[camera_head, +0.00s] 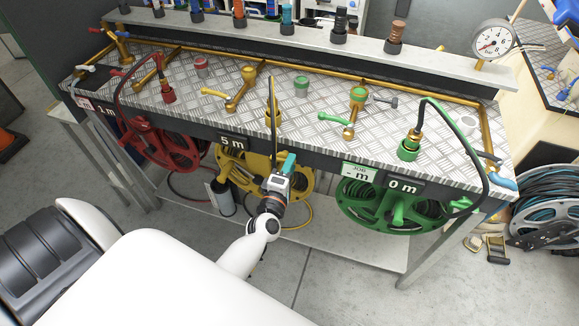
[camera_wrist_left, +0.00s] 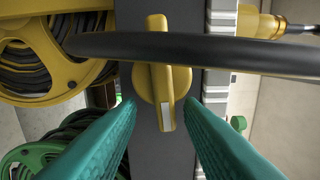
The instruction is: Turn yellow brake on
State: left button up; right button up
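The yellow brake (camera_wrist_left: 152,88) is a round knob with a raised bar and a white mark near its lower end, on a dark grey panel in the left wrist view. The bar runs nearly upright in that view. A black hose (camera_wrist_left: 200,48) crosses in front of it. My left gripper (camera_wrist_left: 160,107) is open, its teal fingers either side of the knob's lower part, with nothing held. In the head view my left gripper (camera_head: 289,164) is at the bench's front edge by the yellow reel (camera_head: 232,166) and hides the knob. My right gripper is not in view.
The metal bench (camera_head: 325,105) carries brass pipes and valves. A red reel (camera_head: 160,146) hangs left and a green reel (camera_head: 395,208) right. Display signs read 5 m (camera_head: 232,143) and 0 m (camera_head: 402,187). A pressure gauge (camera_head: 493,40) stands at the back right.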

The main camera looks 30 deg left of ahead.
pick_arm(q)
jog(key=shift+d, duration=0.1)
jog(key=b+v, duration=0.2)
jog(key=v, duration=1)
